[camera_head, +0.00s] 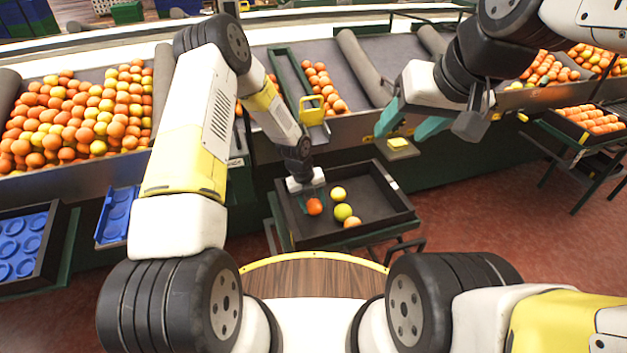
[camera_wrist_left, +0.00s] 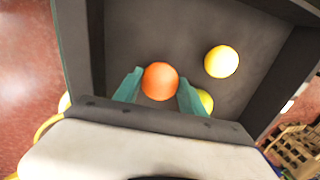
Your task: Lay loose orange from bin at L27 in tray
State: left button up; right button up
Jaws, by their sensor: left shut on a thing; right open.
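My left gripper (camera_head: 313,198) reaches down into the black tray (camera_head: 372,180) on the stand in front of me. It is shut on a reddish orange (camera_head: 315,208). In the left wrist view this orange (camera_wrist_left: 160,81) sits between the two teal fingers, low over the tray floor; I cannot tell whether it touches the floor. Two yellowish fruits (camera_head: 338,194) (camera_head: 343,212) and a pale orange one (camera_head: 352,222) lie in the tray to the right of it. My right gripper (camera_head: 408,128) is open and empty, above and beyond the tray's far right side.
A sloped bin full of oranges (camera_head: 80,115) is at the left, and a narrower bin with several oranges (camera_head: 322,85) is behind the tray. A blue cupped tray (camera_head: 22,245) stands at the left. A tray of oranges (camera_head: 597,120) stands at the right. The tray's right half is bare.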

pick_arm(q)
jog(key=shift+f, duration=0.6)
dwell(0.8)
jog(key=o, duration=2)
jog(key=shift+o, duration=0.2)
jog(key=shift+w+d+r+v, duration=0.1)
jog(key=shift+d+v, duration=0.2)
jog(key=shift+v, duration=1)
jog(key=shift+w+d+r+v, duration=0.1)
jog(key=shift+d+v, duration=0.2)
jog(key=shift+v, duration=1.05)
jog(key=shift+d+v, duration=0.3)
jog(key=shift+v, duration=1)
